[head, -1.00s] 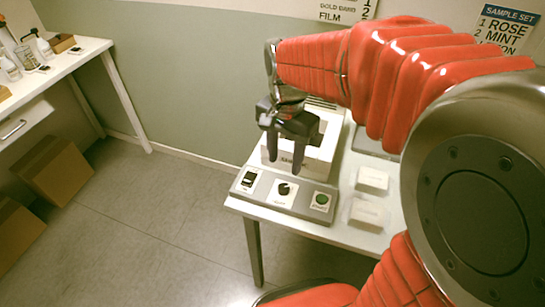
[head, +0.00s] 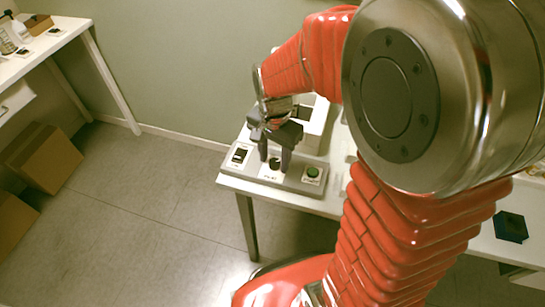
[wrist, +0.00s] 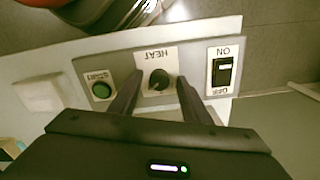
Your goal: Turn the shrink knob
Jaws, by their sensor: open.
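The black knob (wrist: 159,79) sits on a white plate marked HEAT (wrist: 151,57) in the middle of the grey control panel (wrist: 125,50). In the head view, the knob (head: 274,163) shows small between my fingers. My gripper (head: 275,165) is open and points down over the panel. In the wrist view, the fingers of my gripper (wrist: 158,84) stand on either side of the knob, with gaps visible. I cannot tell exactly how low the fingertips are.
An ON/OFF rocker switch (wrist: 223,72) and a green START button (wrist: 102,90) flank the knob closely. The panel lies along the edge of a white table (head: 318,206). A white machine (head: 319,125) stands behind. A dark blue block (head: 510,227) lies far right.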

